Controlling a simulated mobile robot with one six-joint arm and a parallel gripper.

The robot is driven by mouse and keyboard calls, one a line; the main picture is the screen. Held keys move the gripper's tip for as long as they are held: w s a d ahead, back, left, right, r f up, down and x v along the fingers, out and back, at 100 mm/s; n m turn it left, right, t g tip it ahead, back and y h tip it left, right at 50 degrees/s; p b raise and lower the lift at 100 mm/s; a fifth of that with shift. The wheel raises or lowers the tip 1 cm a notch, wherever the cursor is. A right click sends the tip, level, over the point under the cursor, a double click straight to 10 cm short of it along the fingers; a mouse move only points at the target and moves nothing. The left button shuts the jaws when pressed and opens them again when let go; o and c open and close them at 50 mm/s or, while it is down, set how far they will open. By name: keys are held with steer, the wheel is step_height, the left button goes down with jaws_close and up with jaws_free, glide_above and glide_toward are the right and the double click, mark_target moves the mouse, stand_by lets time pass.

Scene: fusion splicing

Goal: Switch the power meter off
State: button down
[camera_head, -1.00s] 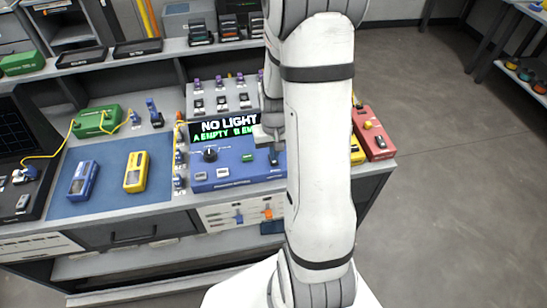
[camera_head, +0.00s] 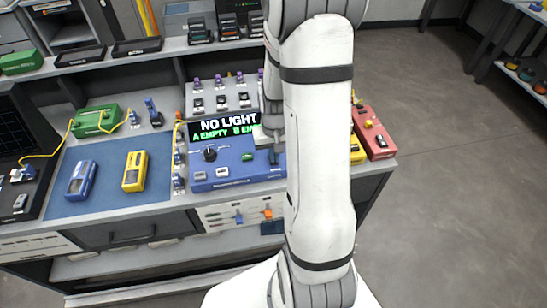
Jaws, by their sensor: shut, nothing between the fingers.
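The power meter is a blue box (camera_head: 234,170) on the bench with a dark knob (camera_head: 209,154) on its left and a green button (camera_head: 247,156). The black display (camera_head: 222,129) behind it is lit and reads "NO LIGHT", with green text "A EMPTY" and a partly covered "B" entry. My gripper (camera_head: 273,156) is over the right part of the meter, pointing down, shut and empty. I cannot tell whether its tip touches the panel. My arm hides the right end of the meter and of the display.
A blue mat (camera_head: 107,198) to the left holds a blue device (camera_head: 82,180) and a yellow device (camera_head: 135,171). A green box (camera_head: 96,121) with a yellow cable stands behind them. A red box (camera_head: 373,132) stands right of my arm. A shelf with trays runs along the back.

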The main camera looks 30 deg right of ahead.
steer(key=shift+f, duration=0.35)
steer(key=shift+r, duration=0.1)
steer(key=shift+r+p, duration=2.2)
steer(key=shift+r, duration=1.2)
steer(key=s+a+r+n+t, duration=0.1)
steer(key=s+a+r, duration=0.5)
steer(key=r, duration=0.3)
steer(key=s+a+r+n+t, duration=0.2)
steer(key=s+a+r, duration=0.4)
steer(key=r, duration=0.4)
steer(key=shift+s+r, duration=0.3)
steer(key=shift+s, duration=0.05)
